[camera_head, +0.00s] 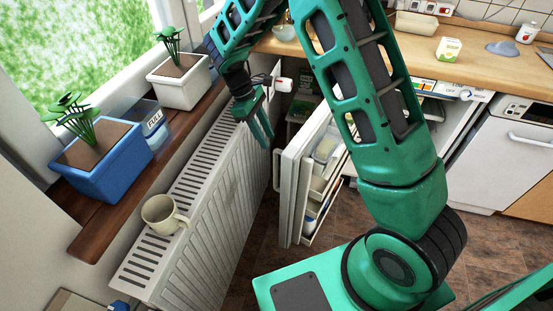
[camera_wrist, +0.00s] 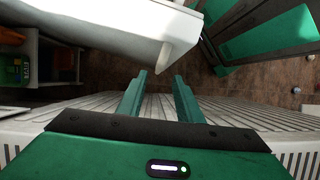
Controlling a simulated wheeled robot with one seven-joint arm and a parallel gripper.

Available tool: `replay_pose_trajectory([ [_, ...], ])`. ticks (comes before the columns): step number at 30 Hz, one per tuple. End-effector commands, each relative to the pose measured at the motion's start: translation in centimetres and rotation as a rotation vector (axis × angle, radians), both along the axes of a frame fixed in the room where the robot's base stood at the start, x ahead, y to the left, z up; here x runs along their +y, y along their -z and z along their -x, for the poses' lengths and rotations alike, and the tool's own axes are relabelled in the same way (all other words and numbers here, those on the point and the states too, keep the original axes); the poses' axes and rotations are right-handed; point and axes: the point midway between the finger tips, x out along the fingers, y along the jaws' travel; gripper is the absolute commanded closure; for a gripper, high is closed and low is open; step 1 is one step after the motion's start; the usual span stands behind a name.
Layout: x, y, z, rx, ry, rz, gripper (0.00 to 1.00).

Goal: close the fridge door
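The fridge door (camera_head: 290,200) stands wide open below the counter, its shelved inner side facing right. A handle (camera_head: 277,170) is on its left, outer side. The open fridge body (camera_head: 462,120) is partly hidden behind my arm. My gripper (camera_head: 262,135) is above the radiator, just left of the door's upper part, with its fingers pointing down. In the wrist view my gripper (camera_wrist: 160,95) has its fingers apart with nothing between them. The white door (camera_wrist: 110,35) is just ahead of the fingertips there; I cannot tell whether they touch.
A ribbed radiator (camera_head: 190,220) runs close along the left of the door, with a mug (camera_head: 163,214) on it. A windowsill holds a blue planter (camera_head: 105,165) and a white planter (camera_head: 182,85). A wooden counter (camera_head: 400,50) is above. Brown floor shows right of the door.

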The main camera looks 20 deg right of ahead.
Motion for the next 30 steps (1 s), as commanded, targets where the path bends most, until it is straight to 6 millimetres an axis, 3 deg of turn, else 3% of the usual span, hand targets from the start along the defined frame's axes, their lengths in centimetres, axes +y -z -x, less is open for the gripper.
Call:
replay_pose_trajectory([
  [7,-0.4,2.2,0.4,0.007,-0.01,0.001,0.67],
  [21,-2.6,9.1,2.3,0.006,-0.008,0.0,0.67],
  [30,-3.0,10.2,2.5,0.002,-0.008,-0.001,0.67],
])
